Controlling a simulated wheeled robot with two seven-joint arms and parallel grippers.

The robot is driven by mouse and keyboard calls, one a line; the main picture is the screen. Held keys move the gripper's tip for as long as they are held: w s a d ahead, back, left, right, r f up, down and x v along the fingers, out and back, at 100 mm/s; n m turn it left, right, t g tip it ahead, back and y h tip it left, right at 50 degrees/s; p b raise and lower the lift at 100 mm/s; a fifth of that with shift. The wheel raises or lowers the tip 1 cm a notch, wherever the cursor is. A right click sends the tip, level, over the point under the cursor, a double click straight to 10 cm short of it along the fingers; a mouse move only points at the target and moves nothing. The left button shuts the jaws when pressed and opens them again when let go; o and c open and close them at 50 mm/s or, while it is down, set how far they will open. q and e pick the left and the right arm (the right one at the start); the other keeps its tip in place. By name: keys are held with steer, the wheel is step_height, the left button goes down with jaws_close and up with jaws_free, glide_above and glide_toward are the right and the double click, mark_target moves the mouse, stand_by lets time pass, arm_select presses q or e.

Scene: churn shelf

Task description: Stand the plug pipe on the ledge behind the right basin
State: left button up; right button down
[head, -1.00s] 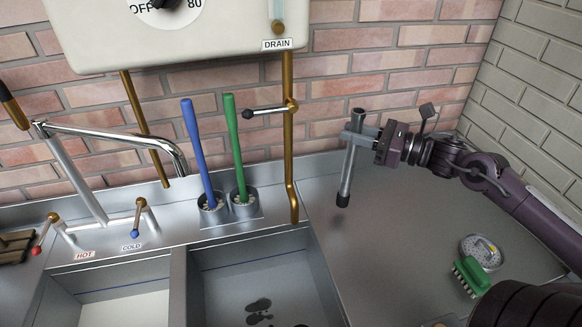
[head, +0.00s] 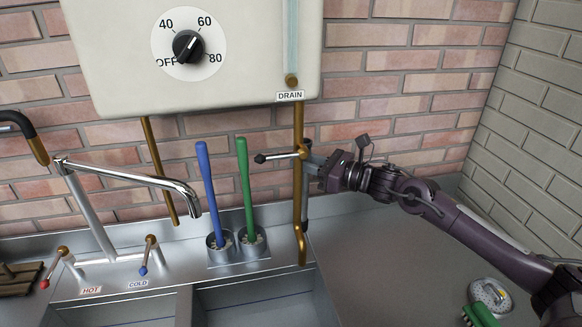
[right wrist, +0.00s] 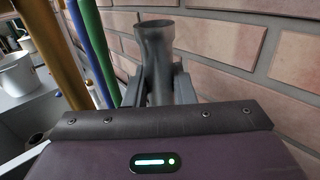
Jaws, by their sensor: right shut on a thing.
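The plug pipe is a grey tube with a flared top. In the right wrist view its top (right wrist: 155,42) stands between my right gripper's fingers (right wrist: 158,82), which are shut on it. My right gripper (head: 311,165) is beside that drain pipe, near the brick wall. The pipe's lower end is hidden, so I cannot tell whether it touches the ledge (head: 190,258). The right basin (head: 265,302) lies in front of the ledge. My left gripper is not in view.
The brass drain pipe (head: 299,225) and its lever (head: 275,156) are close to my right gripper. Blue (head: 206,180) and green (head: 245,185) brushes stand in cups just left. A boiler (head: 115,60) hangs above. The right drainboard (head: 385,255) is mostly clear.

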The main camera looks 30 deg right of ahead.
steer(key=w+a+f+p, duration=0.2)
steer(key=w+f+p, duration=0.1)
steer(key=shift+a+f, duration=0.15)
stand_by(0.4)
steer(key=shift+f+b, duration=0.25)
steer(key=shift+b, duration=0.15)
steer(key=c, duration=1.2)
jaws_free()
steer(key=shift+c, duration=0.2)
steer(key=shift+r, duration=0.1)
